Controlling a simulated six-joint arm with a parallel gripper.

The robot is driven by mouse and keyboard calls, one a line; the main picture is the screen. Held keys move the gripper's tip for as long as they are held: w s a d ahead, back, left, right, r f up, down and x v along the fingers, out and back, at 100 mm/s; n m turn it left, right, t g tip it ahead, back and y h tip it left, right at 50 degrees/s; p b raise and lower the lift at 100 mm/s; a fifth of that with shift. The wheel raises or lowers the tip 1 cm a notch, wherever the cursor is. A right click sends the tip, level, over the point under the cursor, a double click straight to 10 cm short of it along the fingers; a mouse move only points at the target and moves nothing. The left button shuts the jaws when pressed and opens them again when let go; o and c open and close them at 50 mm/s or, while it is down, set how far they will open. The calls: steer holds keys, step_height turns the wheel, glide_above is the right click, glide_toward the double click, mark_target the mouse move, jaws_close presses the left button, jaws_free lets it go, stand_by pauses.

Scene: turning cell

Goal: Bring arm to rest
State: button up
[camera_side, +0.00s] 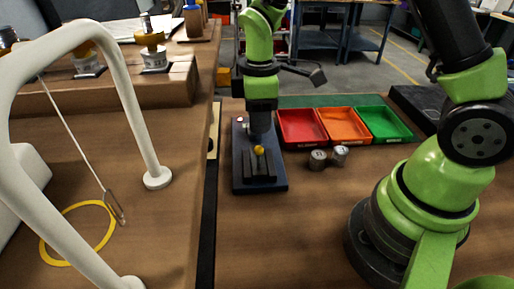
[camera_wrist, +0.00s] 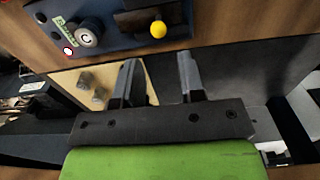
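My gripper (camera_wrist: 159,60) is open in the wrist view, with its two dark fingers apart and nothing between them. In the side view my green and black arm comes down from the top over a dark blue fixture (camera_side: 240,178). The fingers cannot be made out clearly there. The fixture carries a yellow ball (camera_side: 259,150) near its middle. In the wrist view the fixture (camera_wrist: 115,35) lies beyond the fingertips, with a round knob (camera_wrist: 88,34) and the yellow ball (camera_wrist: 158,29). The fingers appear apart from the ball.
Red (camera_side: 301,127), orange (camera_side: 344,125) and green (camera_side: 387,123) trays stand right of the fixture. Two small metal cylinders (camera_side: 318,159) (camera_side: 340,154) stand in front of them. A white tubular frame (camera_side: 130,95) and a yellow ring (camera_side: 104,240) are at left. Front middle wood is clear.

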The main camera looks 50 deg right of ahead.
steer(key=s+a+r+m+t+y, duration=0.1)
steer(key=s+r+m+t+y, duration=0.1)
steer(key=s+r+m+t, duration=0.5)
steer(key=s+r+m, duration=0.6)
steer(key=s+r, duration=0.3)
steer(key=r, duration=0.1)
steer(key=shift+r, duration=0.2)
